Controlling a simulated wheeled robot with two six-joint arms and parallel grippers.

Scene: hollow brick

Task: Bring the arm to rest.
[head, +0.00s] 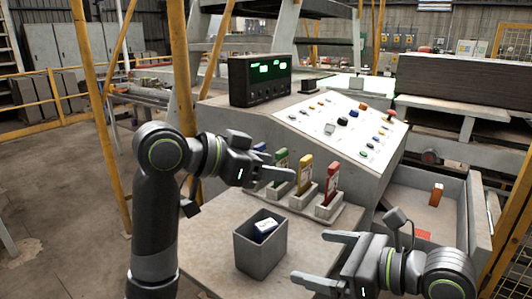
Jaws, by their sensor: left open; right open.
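My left arm (160,205) rises from the bottom and bends right at its elbow. Its gripper (285,180) is open and empty in front of the upright coloured pieces on the console. My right gripper (315,260) comes in from the lower right, open and empty, with its fingers pointing left. It is right of the grey bin and lower in the picture than the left gripper.
A grey bin (259,254) with a small white item (265,226) stands on the ledge. Green (281,160), yellow (304,174) and red (331,182) pieces stand in holders. A sloped button panel (345,122) and a display box (260,80) are behind. An orange block (436,194) is in a trough at right.

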